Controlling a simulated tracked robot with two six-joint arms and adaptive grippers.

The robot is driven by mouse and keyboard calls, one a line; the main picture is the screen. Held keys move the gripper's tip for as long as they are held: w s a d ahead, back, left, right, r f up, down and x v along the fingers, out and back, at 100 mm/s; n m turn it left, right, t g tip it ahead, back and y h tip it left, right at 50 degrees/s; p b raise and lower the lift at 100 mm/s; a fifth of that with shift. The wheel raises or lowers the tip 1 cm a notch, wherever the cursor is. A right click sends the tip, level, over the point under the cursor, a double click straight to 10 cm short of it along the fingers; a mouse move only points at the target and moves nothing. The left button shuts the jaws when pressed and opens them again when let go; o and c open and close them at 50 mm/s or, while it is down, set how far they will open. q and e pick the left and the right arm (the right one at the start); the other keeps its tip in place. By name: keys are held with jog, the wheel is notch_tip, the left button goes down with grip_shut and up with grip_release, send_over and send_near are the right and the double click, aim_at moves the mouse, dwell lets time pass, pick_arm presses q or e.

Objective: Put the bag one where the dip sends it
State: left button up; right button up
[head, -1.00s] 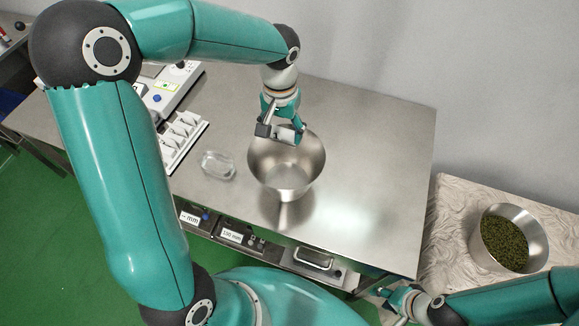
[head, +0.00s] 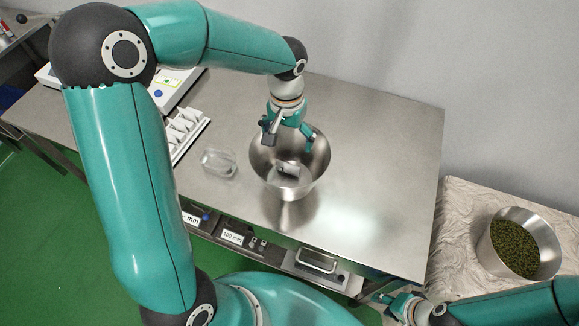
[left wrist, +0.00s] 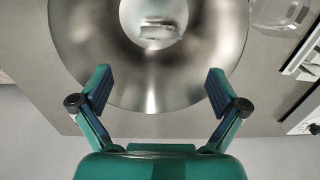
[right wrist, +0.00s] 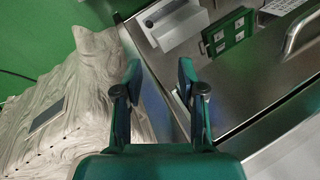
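A small pale bag (head: 289,171) is inside the steel bowl (head: 257,165) on the table. It also shows near the bottom of the bowl in the left wrist view (left wrist: 152,30); I cannot tell whether it is resting or falling. My left gripper (head: 289,146) is above the bowl with its fingers spread, and it is empty in the left wrist view (left wrist: 160,80). My right gripper (head: 388,299) is off the table's front right corner. In the right wrist view (right wrist: 160,70) its fingers are apart with nothing between them.
A clear glass dish (head: 218,163) stands left of the bowl. A white slotted rack (head: 187,134) and a device with a display (head: 174,86) are further left. The steel table is bare right of the bowl.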

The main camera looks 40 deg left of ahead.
pick_arm(q)
jog(key=shift+r, duration=0.1)
notch_tip(320, 180, up, 12)
dwell(0.7)
jog(key=shift+f, duration=0.2)
